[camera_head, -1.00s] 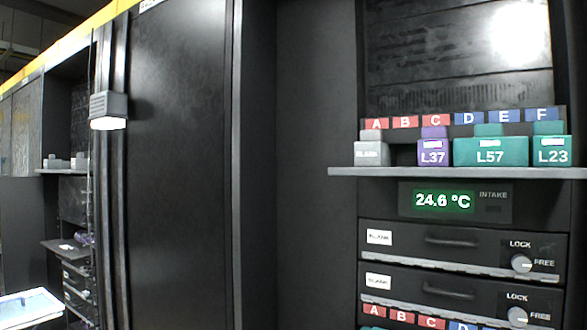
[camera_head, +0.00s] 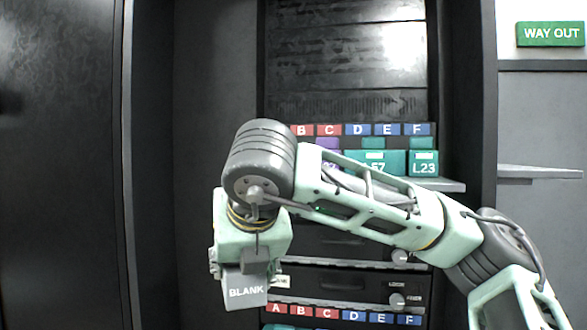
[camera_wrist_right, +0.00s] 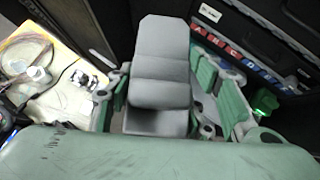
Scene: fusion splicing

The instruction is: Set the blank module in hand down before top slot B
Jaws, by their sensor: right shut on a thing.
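The grey blank module (camera_head: 246,291), labelled BLANK, hangs below my right gripper (camera_head: 245,266), low in front of the rack drawers and below the top shelf. In the right wrist view the module (camera_wrist_right: 162,65) sits between the fingers of the right gripper (camera_wrist_right: 165,95), which is shut on it. The red label B (camera_head: 302,130) of the top row shows just above my right arm. The slot under it is hidden behind that arm. My left gripper is not in view.
On the top shelf (camera_head: 452,185), a teal module L57 (camera_head: 390,158) and a teal module L23 (camera_head: 423,168) stand right of my arm; a purple module is mostly hidden. A lower row of labels (camera_head: 322,313) runs beneath.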

